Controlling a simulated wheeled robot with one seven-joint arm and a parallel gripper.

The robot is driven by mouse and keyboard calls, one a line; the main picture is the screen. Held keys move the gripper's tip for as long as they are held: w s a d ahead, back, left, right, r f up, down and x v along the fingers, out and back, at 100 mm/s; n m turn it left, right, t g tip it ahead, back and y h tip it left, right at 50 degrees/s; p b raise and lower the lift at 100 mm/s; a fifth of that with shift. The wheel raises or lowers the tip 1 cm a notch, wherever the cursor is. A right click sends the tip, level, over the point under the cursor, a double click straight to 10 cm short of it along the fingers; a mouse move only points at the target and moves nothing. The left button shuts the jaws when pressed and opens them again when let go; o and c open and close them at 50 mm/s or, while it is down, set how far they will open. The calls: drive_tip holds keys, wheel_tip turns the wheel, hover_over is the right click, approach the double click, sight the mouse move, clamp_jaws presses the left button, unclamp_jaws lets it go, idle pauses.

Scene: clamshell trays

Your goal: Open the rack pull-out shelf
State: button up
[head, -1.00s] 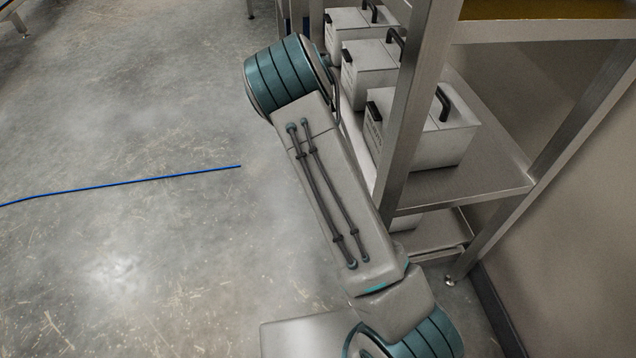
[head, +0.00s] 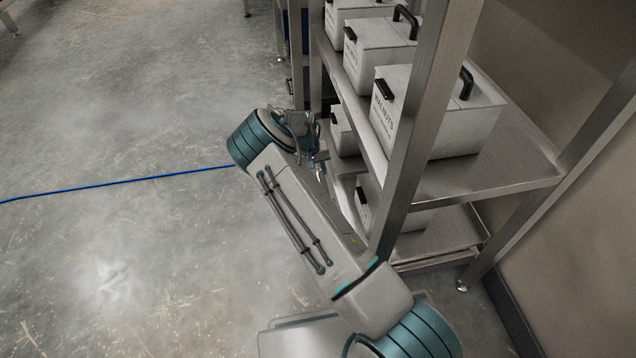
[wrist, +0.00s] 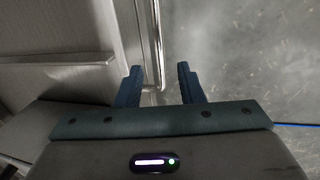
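The metal rack (head: 415,130) stands right of my arm in the head view, with white lidded boxes on its shelves. A lower shelf (head: 435,243) sits inside the frame; I cannot tell for sure which level is the pull-out one. My gripper (head: 318,165) is beside the rack's open side, partly hidden by my arm. In the wrist view my gripper (wrist: 159,75) is open, its two blue fingers apart. No shelf is seen pulled out.
A wall (head: 560,240) closes the right side.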

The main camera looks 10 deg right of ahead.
drive_tip(key=f, duration=0.1)
drive_tip(key=f+b, duration=0.1)
drive_tip(key=f, duration=0.2)
drive_tip(key=shift+d+f, duration=0.15)
drive_tip(key=shift+d, duration=0.2)
drive_tip(key=shift+c, duration=0.2)
